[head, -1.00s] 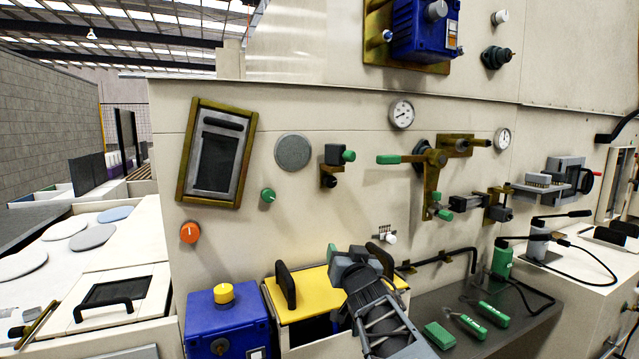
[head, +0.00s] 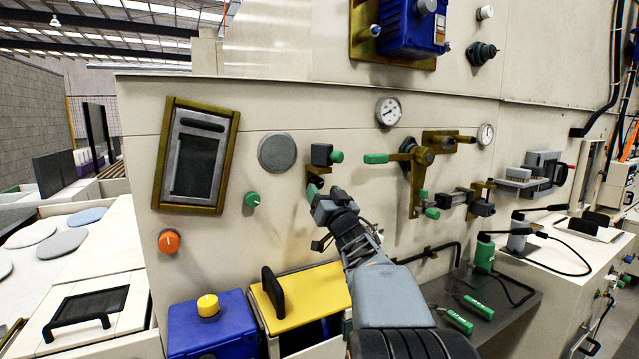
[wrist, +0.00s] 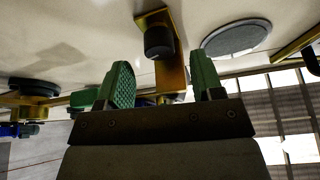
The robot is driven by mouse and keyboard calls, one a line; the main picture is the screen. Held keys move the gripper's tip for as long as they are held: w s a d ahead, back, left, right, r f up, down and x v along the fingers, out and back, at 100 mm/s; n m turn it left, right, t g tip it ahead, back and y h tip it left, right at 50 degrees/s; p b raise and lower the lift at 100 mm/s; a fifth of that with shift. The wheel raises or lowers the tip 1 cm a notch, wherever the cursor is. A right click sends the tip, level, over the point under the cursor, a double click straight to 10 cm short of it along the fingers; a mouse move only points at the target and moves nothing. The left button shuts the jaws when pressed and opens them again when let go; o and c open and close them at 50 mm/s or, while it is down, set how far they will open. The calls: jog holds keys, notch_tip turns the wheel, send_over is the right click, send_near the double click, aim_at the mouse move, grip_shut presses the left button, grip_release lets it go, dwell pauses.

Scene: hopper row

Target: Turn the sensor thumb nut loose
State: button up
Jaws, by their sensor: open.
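The sensor (head: 321,154) is a small black block with a green knob (head: 337,157) on its right, on a brass bracket (wrist: 173,70) on the cream panel. A black round nut (wrist: 158,40), which looks like the thumb nut, sits on this bracket in the wrist view. My gripper (head: 322,191) is just below the sensor, close to the bracket. In the wrist view my gripper (wrist: 160,78) is open, its green fingers apart. The nut shows beyond the gap between them, and nothing is visibly held.
A grey disc (head: 278,153) and a green knob (head: 252,199) are to the left. A green-handled lever (head: 376,158) juts out to the right. A yellow lid (head: 290,303) and a blue box (head: 207,332) are below.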

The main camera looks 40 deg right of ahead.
aim_at(319, 185)
jog(key=shift+p+x, duration=0.35)
jog(key=shift+x, duration=1.35)
jog(key=c, duration=0.9)
jog(key=n, duration=0.1)
jog(key=n+y+b, duration=0.1)
jog(key=shift+d+f+n, duration=0.15)
jog(key=shift+n, duration=0.15)
jog(key=shift+c, duration=0.2)
jog(key=n+y, duration=0.2)
jog(key=n, duration=0.2)
jog(key=o, duration=0.9)
jog(key=shift+o, duration=0.2)
